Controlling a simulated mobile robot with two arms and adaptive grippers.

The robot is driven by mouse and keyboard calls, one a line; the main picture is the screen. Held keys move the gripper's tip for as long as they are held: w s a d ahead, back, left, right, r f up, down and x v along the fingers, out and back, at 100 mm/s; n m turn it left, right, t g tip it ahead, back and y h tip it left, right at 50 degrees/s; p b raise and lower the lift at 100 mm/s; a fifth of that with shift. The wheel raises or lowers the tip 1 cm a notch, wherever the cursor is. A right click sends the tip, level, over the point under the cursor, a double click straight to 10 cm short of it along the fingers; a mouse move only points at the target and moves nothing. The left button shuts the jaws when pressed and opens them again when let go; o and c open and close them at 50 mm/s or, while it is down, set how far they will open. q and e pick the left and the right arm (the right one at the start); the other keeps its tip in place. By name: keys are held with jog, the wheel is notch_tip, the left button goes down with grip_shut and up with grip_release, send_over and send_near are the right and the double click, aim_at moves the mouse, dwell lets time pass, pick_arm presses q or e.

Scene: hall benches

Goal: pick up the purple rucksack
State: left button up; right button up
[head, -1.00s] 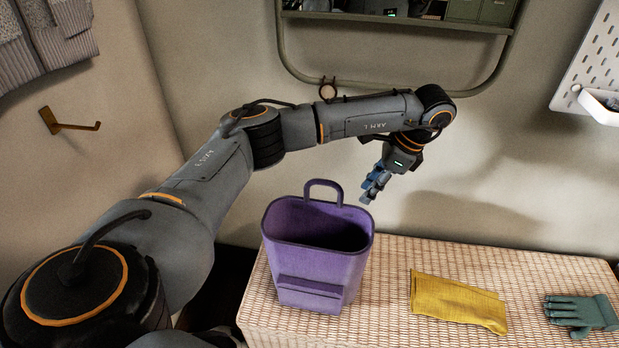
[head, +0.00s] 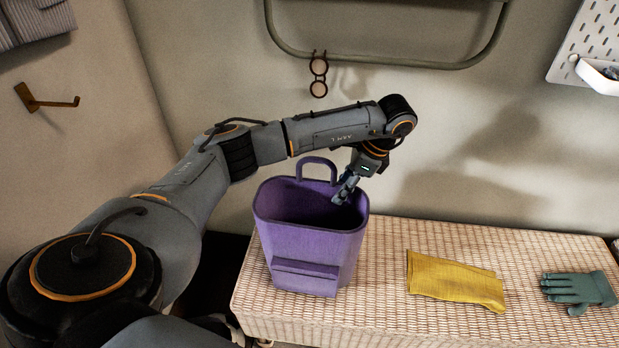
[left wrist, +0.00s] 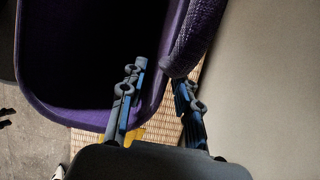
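The purple rucksack (head: 312,245) stands upright on the woven bench top, its wide mouth open and dark inside. Its loop handle (head: 317,163) rises from the back rim. My left gripper (head: 341,194) is at the back right of the mouth, right of the handle, pointing down. In the left wrist view my left gripper (left wrist: 160,75) has its fingers apart. The handle (left wrist: 193,40) and rim lie just beyond and between the fingertips; whether they touch is unclear. The rucksack's dark mouth (left wrist: 85,50) fills the left of that view. My right gripper is not in view.
The woven bench (head: 390,308) also holds a folded yellow cloth (head: 455,281) and a green glove (head: 580,290) to the right. A pegboard (head: 597,45) is at upper right, a wall hook (head: 45,99) at left.

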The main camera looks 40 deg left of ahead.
pick_arm(q)
jog(key=x, duration=0.3)
jog(key=shift+a+f+b, duration=0.1)
jog(key=shift+a+b, duration=0.2)
jog(key=shift+b, duration=0.1)
jog(key=shift+s+a+f, duration=0.15)
jog(key=shift+f, duration=0.25)
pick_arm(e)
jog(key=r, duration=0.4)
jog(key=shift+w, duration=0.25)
pick_arm(q)
grip_shut()
